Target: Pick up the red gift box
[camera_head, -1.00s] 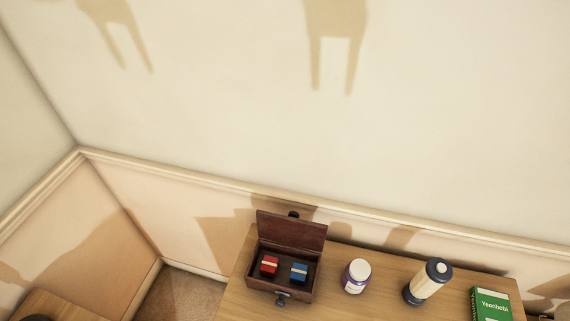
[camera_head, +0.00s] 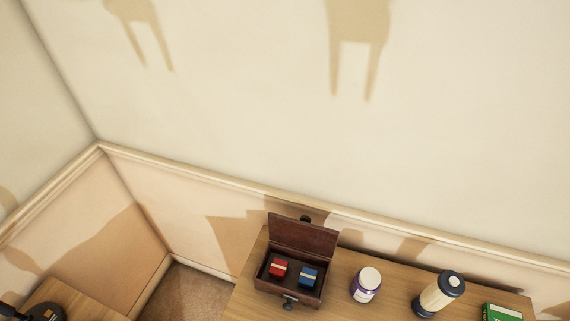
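The red gift box (camera_head: 278,267) is a small red cube with a pale band. It sits inside an open dark wooden chest (camera_head: 257,281), on the left side. A similar blue gift box (camera_head: 308,276) sits to its right in the same chest. The chest's lid (camera_head: 303,236) stands open at the back. The chest rests on a wooden table (camera_head: 345,308).
On the table, right of the chest, stand a white-capped purple jar (camera_head: 366,285), a cream and dark cylinder (camera_head: 437,295) and a green box (camera_head: 499,313), cut off by the frame. A dark round object (camera_head: 48,314) sits on another wooden surface at lower left. The wall (camera_head: 250,90) is behind.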

